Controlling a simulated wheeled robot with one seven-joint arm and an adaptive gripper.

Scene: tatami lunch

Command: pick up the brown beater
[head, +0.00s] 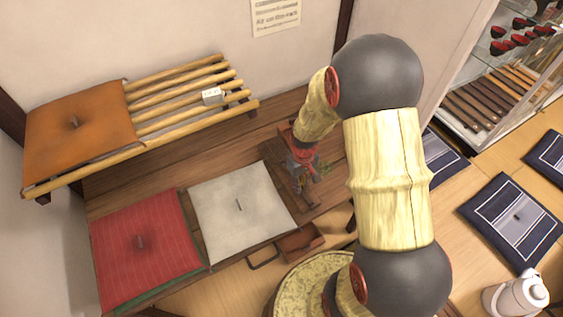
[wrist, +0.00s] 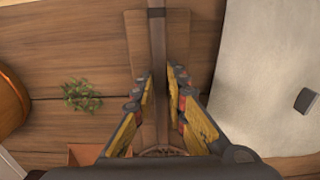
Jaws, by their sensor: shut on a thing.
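The brown beater (wrist: 158,62) shows in the wrist view as a narrow dark brown bar. It runs from the top edge down between the fingers and has a darker band near its top. My gripper (wrist: 162,92) is shut on it, with one finger on each side. A wider brown board lies behind the bar. In the head view my gripper (head: 303,168) points down over the wooden bench, right of the white cushion. The beater is mostly hidden there by my gripper and arm. I cannot tell whether it is clear of the board.
The white cushion (head: 238,207) and red cushion (head: 140,243) lie on the bench. A green sprig (wrist: 82,95) lies beside my gripper. A slatted rack (head: 185,92) with an orange cushion (head: 85,128) stands behind. A white kettle (head: 517,297) stands at lower right.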

